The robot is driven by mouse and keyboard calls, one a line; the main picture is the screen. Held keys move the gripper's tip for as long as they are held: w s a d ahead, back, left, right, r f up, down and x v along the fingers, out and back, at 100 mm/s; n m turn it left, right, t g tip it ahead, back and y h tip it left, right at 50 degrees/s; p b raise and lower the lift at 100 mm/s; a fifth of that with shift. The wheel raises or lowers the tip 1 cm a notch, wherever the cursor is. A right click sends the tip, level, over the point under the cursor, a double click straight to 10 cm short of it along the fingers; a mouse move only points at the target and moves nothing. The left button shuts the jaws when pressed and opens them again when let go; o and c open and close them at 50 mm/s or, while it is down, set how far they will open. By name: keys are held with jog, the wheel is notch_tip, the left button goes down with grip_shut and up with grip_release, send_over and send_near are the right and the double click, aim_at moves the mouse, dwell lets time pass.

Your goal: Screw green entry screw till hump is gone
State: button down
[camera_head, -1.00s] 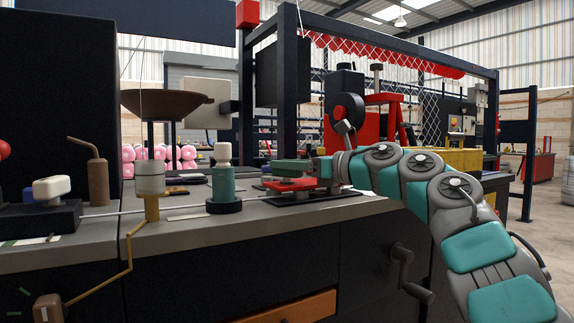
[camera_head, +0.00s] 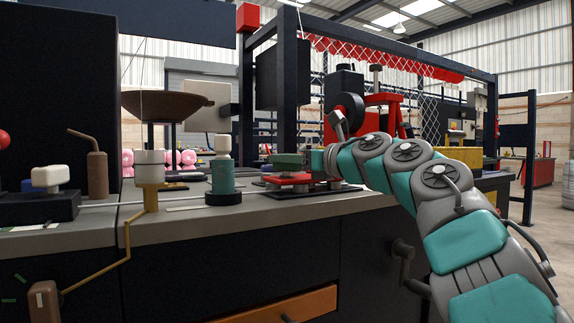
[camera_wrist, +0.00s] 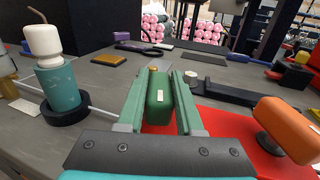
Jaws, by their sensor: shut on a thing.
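A green block-shaped handle (camera_wrist: 158,102), which I take to be the green entry screw, stands between the two green fingers of my gripper (camera_wrist: 157,78) in the wrist view. My gripper is shut on it. A small yellow knob (camera_wrist: 153,69) shows just beyond the handle. The handle sits over a red plate (camera_wrist: 222,122). In the head view the green part (camera_head: 287,161) rests above the red base (camera_head: 288,179), with my wrist coming in from the right. The screw's thread is hidden, and I cannot make out a hump.
A teal bottle with a white top (camera_head: 222,178) stands left of the red base; it also shows in the wrist view (camera_wrist: 57,85). An orange handle (camera_wrist: 287,128) is close on the right. A yellow post with a white cup (camera_head: 150,166) stands farther left.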

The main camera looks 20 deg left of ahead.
jog(key=shift+m+t+h, duration=0.5)
jog(key=shift+m+t, duration=0.2)
jog(key=shift+t, duration=0.2)
jog(key=shift+a+t, duration=0.1)
jog(key=shift+t, duration=0.2)
jog(key=shift+m+t+h, duration=0.6)
jog(key=shift+m, duration=0.1)
jog(key=shift+t, duration=0.3)
jog(key=c, duration=0.6)
grip_release()
jog(key=shift+o, duration=0.2)
